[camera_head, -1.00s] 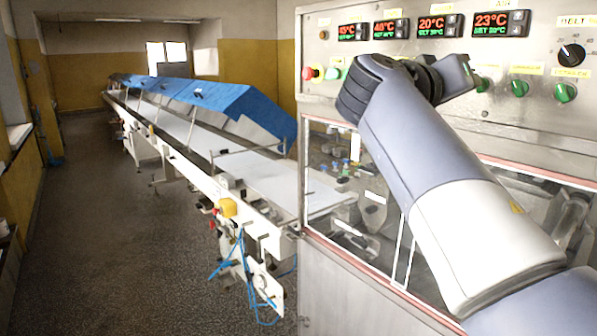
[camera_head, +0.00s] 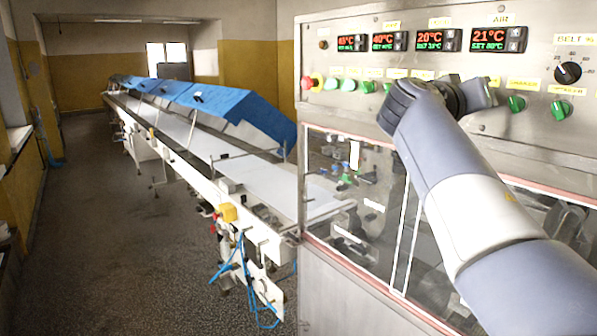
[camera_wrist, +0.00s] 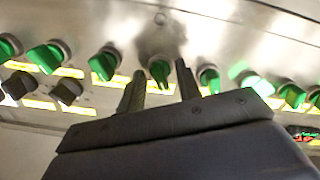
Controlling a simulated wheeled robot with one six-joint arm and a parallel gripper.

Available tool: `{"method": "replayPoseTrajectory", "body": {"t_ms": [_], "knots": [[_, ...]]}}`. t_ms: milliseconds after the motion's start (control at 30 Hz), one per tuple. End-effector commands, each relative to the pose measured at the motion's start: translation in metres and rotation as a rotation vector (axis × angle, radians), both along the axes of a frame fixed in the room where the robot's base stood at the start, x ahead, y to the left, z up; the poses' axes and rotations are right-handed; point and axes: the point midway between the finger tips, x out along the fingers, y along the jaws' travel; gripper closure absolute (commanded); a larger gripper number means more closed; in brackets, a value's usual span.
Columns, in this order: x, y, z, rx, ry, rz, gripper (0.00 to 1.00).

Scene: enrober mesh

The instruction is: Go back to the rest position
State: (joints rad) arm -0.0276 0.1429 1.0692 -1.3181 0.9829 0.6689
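My gripper (camera_wrist: 159,70) shows in the wrist view with two dark fingers spread apart and nothing held between them. A green knob (camera_wrist: 160,73) on the panel appears in the gap, beyond the fingertips; I cannot tell the exact distance. In the head view my arm reaches up from the lower right, and its wrist end is in front of the steel control panel (camera_head: 560,40). The fingers cannot be made out in the head view.
The panel carries red-digit displays (camera_head: 498,41), a black dial (camera_head: 568,73), green knobs (camera_head: 561,110) and a red button (camera_head: 307,83). Below is a glazed cabinet (camera_head: 380,200). A long conveyor (camera_head: 240,172) with blue covers (camera_head: 235,107) runs back. The floor (camera_head: 110,220) at left is clear.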

Motion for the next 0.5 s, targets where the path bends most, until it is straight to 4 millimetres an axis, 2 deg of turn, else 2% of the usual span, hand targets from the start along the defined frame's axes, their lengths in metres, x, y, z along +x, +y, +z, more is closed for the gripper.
{"method": "replayPoseTrajectory", "body": {"t_ms": [500], "knots": [[-0.0001, 0.0015, 0.0001, 0.251, -0.321, 0.001, 0.67]]}}
